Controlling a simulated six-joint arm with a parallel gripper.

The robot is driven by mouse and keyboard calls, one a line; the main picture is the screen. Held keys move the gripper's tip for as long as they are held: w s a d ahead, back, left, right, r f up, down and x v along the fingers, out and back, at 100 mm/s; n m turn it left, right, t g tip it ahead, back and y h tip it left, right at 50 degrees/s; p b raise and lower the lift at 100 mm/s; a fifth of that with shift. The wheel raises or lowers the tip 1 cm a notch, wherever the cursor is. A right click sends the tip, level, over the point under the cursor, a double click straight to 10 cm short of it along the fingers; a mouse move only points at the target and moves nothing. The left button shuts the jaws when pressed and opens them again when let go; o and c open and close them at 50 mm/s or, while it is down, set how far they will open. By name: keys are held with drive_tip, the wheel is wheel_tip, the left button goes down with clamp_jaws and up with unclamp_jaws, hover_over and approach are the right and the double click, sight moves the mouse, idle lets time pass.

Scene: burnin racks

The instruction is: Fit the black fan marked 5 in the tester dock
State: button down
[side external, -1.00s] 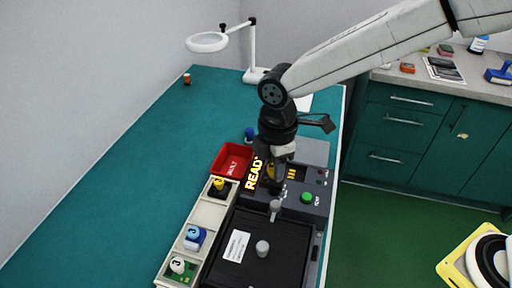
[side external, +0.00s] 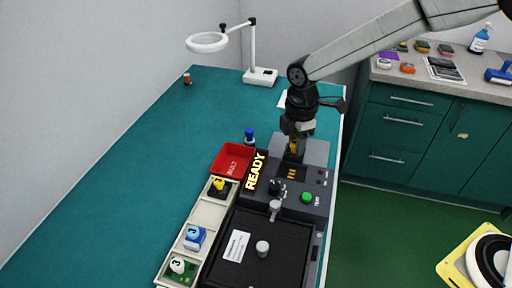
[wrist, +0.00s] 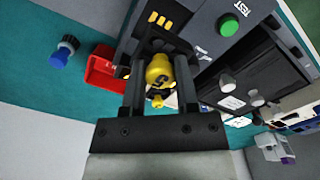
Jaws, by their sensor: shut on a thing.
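My gripper (wrist: 158,70) is shut on the yellow knob of the black fan marked 5 (wrist: 158,72); the black body shows just beyond the knob in the wrist view. In the side view my gripper (side external: 294,146) holds it by the back end of the tester, and the fan's lower part is hard to make out. The tester dock (side external: 291,173), dark with yellow-orange stripes, is just in front of the gripper; its stripes also show in the wrist view (wrist: 158,19). I cannot tell the exact height of the fan above the tester.
A lit READY sign (side external: 255,172), a black knob (side external: 274,187) and a green TEST button (side external: 306,197) surround the dock. A red bin (side external: 232,160) stands left. A pale rack (side external: 207,213) holds several knobbed parts.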

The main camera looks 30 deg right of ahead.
sight(294, 158)
drive_tip(key=shift+f, duration=2.6)
drive_tip(key=shift+f, duration=0.55)
idle(0.7)
drive_tip(key=shift+c, duration=1.4)
unclamp_jaws()
drive_tip(key=shift+r, duration=0.15)
drive_tip(key=shift+r, duration=2.4)
drive_tip(key=shift+r, duration=2)
